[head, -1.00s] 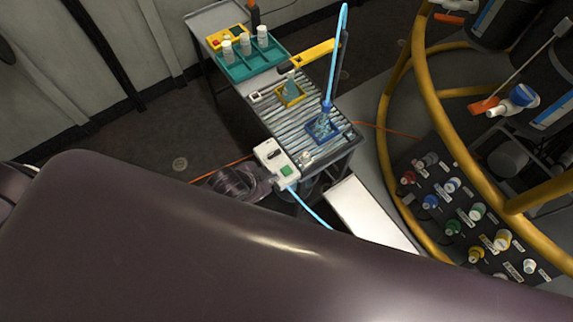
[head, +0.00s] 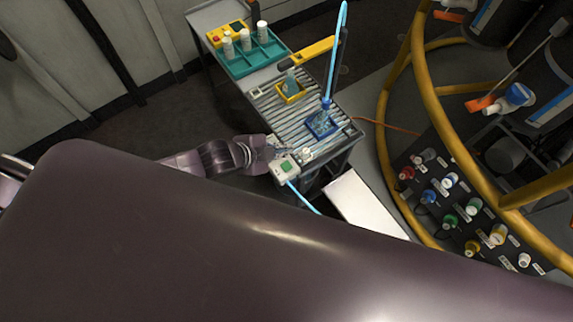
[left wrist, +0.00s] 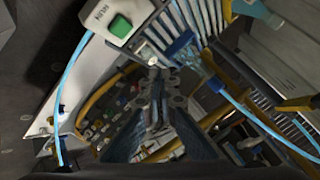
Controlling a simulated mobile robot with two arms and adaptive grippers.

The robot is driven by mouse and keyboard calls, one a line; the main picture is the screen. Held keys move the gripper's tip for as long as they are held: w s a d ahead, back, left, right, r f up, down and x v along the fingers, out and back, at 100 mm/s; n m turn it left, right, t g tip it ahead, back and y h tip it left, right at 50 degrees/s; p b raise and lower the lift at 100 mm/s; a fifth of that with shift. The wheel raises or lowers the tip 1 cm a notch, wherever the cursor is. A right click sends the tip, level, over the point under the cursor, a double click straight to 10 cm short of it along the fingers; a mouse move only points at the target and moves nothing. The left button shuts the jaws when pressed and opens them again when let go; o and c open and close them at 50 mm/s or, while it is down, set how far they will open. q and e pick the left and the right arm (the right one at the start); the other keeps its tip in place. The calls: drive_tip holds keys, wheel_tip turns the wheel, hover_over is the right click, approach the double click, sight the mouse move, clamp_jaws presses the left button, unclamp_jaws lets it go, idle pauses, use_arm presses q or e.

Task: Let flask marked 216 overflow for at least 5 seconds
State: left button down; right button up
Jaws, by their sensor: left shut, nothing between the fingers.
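My left gripper (head: 277,144) is shut and empty, over the far end of a pale box with a green button (head: 286,167). In the left wrist view, its closed fingers (left wrist: 156,95) are beside the box (left wrist: 115,20), whose button is labelled RUN; I cannot tell whether they touch it. A clear flask (head: 291,78) stands in a yellow-rimmed tray on the slatted bench. A second vessel (head: 325,113) stands in a blue-rimmed tray (head: 333,132), with a light-blue tube rising above it. I cannot read 216 on either. My right gripper is not in view.
A teal rack (head: 238,66) with several white bottles stands at the bench's far end. A yellow-handled tool (head: 313,50) lies at its right edge. A yellow railing (head: 385,120) and a panel of coloured knobs (head: 465,215) are at right. A light-blue tube (head: 302,197) leaves the box.

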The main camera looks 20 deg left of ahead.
use_arm(q)
drive_tip(key=b, duration=0.6)
hover_over(290, 163)
drive_tip(key=s+a, duration=0.1)
drive_tip(key=s, duration=0.1)
wheel_tip(290, 163, down, 7)
drive_tip(key=shift+r, duration=0.1)
drive_tip(key=shift+f+b, duration=0.45)
drive_tip(key=shift+f, duration=0.3)
drive_tip(key=shift+f, duration=0.35)
drive_tip(key=shift+f, duration=0.55)
idle(5.0)
